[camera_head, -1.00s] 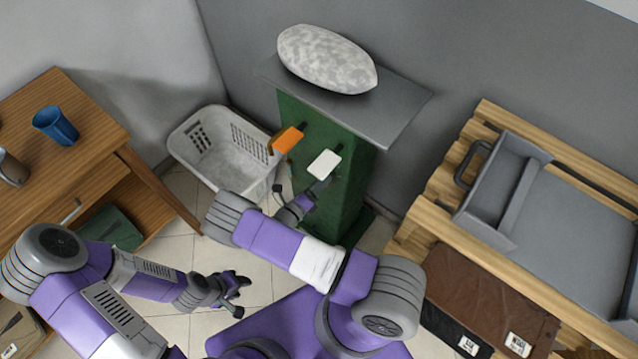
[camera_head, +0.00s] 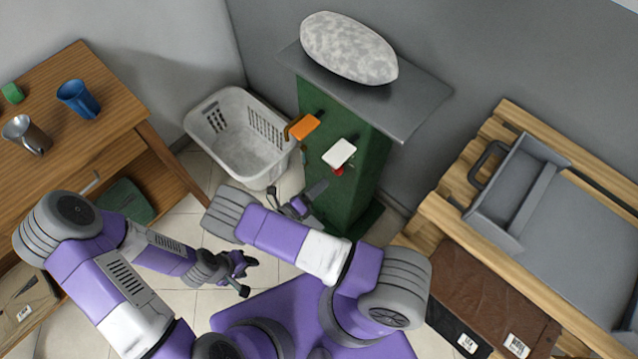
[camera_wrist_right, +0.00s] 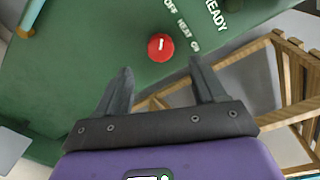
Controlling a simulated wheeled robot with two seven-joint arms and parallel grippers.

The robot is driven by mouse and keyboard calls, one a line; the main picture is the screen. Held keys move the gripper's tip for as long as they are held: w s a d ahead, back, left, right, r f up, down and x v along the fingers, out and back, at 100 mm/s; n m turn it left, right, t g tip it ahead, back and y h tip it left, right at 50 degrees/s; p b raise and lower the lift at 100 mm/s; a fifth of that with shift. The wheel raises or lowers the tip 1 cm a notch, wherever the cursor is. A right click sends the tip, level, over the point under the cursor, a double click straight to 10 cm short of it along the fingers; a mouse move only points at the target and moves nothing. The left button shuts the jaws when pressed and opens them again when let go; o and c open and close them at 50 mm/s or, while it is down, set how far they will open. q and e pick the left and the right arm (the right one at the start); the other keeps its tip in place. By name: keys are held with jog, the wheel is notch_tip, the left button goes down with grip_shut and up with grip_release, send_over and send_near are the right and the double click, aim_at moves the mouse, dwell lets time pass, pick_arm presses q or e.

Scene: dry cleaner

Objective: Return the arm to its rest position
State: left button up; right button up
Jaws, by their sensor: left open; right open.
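My right arm reaches across the middle of the head view, and its gripper (camera_head: 297,190) is open and empty in front of the green cabinet (camera_head: 345,195). In the right wrist view the two fingers (camera_wrist_right: 163,82) are spread apart with nothing between them. A red knob (camera_wrist_right: 161,46) with OFF, HEAT, ON and READY lettering sits on the green panel beyond the fingertips, apart from them. The red knob also shows in the head view (camera_head: 338,170), below a white plate (camera_head: 339,153). My left gripper (camera_head: 242,274) is open and empty, low over the tiled floor.
A speckled pad (camera_head: 348,48) lies on the cabinet's grey top (camera_head: 420,98). A wooden table (camera_head: 75,150) stands left, a slatted wooden rack (camera_head: 455,205) right.

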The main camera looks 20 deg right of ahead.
dwell(0.4)
jog(key=s+d+f+m+g+y, duration=0.1)
jog(key=s+f+m+g+y, duration=0.2)
jog(key=s+m+g, duration=0.3)
jog(key=s+d+f+m+g+y, duration=0.1)
jog(key=s+f+m+g+y, duration=0.2)
jog(key=s, duration=0.4)
jog(key=s+a+f+m+g+y+p, duration=0.1)
jog(key=s+a+m+g+y, duration=0.35)
jog(key=s+m+y, duration=0.35)
jog(key=w+a+r+m+t+y, duration=0.2)
jog(key=a+m+y, duration=0.2)
jog(key=a+m, duration=0.45)
jog(key=w+d+r+m+t+y+b, duration=0.1)
jog(key=w+m+t, duration=0.4)
jog(key=m, duration=0.7)
jog(key=shift+w+d+r+y, duration=0.35)
jog(key=shift+w+d+y, duration=0.1)
jog(key=shift+d+y, duration=0.25)
